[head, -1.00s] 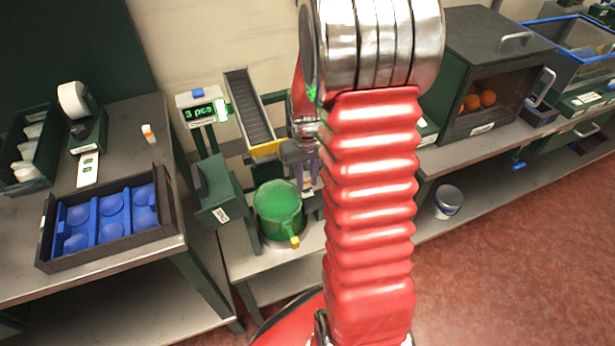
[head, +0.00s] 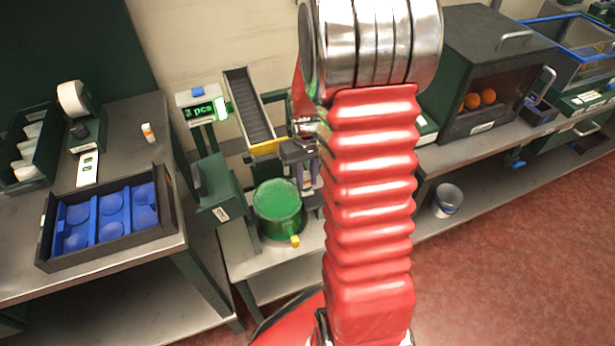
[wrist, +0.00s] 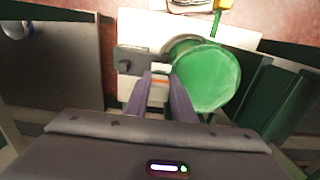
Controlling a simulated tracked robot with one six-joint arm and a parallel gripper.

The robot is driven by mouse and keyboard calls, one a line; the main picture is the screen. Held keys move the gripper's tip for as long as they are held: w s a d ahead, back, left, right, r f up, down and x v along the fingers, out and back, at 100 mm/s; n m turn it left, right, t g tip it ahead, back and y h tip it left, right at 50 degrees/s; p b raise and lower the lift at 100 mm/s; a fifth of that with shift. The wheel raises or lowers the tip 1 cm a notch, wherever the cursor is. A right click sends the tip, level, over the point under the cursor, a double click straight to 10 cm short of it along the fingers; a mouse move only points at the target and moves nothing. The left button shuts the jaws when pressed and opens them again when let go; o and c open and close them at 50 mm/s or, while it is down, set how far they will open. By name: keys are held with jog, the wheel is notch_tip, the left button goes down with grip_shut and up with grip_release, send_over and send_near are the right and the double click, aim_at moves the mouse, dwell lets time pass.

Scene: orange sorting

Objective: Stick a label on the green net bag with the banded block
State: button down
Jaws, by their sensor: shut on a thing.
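The green net bag (head: 278,208) is a rounded green bundle with a yellow tip at its lower front, on the low stand in the middle of the head view. In the wrist view the bag (wrist: 207,77) lies right of my fingers. My gripper (wrist: 160,88) is shut on a small pale block with an orange band (wrist: 159,91), which I take for the banded block. My fingers mostly hide it. In the head view my gripper (head: 308,178) is just right of the bag, partly behind my red arm. I cannot tell whether block and bag touch.
A display (head: 201,109) and a sloped chute (head: 250,110) stand behind the bag, with a green box (head: 216,190) at its left. The left bench holds a blue-lined tray (head: 75,261) and a label roll (head: 72,98). A dark cabinet (head: 475,45) with oranges is at right.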

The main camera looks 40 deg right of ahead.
jog(key=shift+s+f, duration=0.1)
jog(key=shift+f, duration=0.3)
dwell(1.4)
jog(key=shift+r, duration=0.1)
jog(key=shift+r, duration=3.5)
